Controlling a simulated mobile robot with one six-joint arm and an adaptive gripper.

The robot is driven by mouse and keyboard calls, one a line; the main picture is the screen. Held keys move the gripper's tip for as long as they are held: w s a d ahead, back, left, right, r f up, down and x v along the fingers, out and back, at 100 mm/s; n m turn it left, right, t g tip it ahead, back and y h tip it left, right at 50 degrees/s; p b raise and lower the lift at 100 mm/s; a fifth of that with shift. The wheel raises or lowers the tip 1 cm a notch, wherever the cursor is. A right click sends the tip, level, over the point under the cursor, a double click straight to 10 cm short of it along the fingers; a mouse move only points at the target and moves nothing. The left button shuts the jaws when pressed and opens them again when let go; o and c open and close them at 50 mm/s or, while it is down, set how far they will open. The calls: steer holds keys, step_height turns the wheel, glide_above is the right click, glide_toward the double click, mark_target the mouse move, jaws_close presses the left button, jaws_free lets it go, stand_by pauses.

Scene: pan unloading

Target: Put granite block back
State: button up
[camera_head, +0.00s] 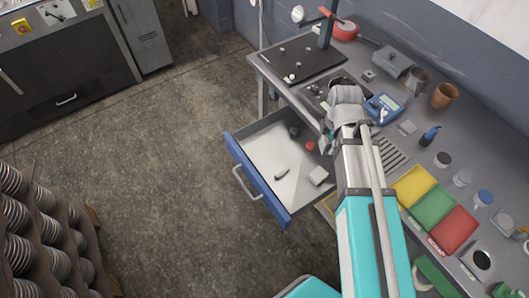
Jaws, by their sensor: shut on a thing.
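My gripper (326,129) is partly hidden by my own wrist, over the right back part of an open drawer (236,149) at the bench edge. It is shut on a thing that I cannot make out. A pale grey block (318,175) lies in the drawer near its right side, apart from my gripper. I cannot tell whether this block or the held thing is the granite block. Also in the drawer are a small red thing (310,146), a dark grey piece (293,131) and a small dark curved piece (282,173).
The workbench (405,150) holds a black board (302,60), a blue meter (382,107), a brown cup (445,95) and yellow, green and red trays (453,229). The drawer's blue front (258,182) juts out over the floor. The floor (170,165) to its left is clear.

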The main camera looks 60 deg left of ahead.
steer(key=s+a+f+n+b, duration=0.1)
steer(key=s+a+n, duration=0.1)
steer(key=s, duration=0.6)
steer(key=s+a+f+n+b, duration=0.2)
steer(key=s+a+n, duration=0.1)
steer(key=s, duration=0.5)
steer(key=shift+s+a+f, duration=0.25)
steer(key=shift+s+a, duration=0.05)
steer(key=shift+a, duration=0.4)
steer(key=shift+a+f, duration=0.1)
steer(key=shift+a, duration=0.05)
steer(key=b, duration=0.9)
glide_above(264, 151)
steer(key=f, duration=0.9)
steer(key=shift+s+d, duration=0.1)
steer(key=shift+d, duration=0.3)
steer(key=shift+r, duration=0.1)
steer(key=shift+w+a+f+b, duration=0.2)
steer(key=shift+a+f+b, duration=0.25)
steer(key=shift+f+b, duration=1.6)
steer(key=shift+b, duration=0.05)
steer(key=shift+d+f, duration=0.1)
steer(key=shift+f, duration=0.05)
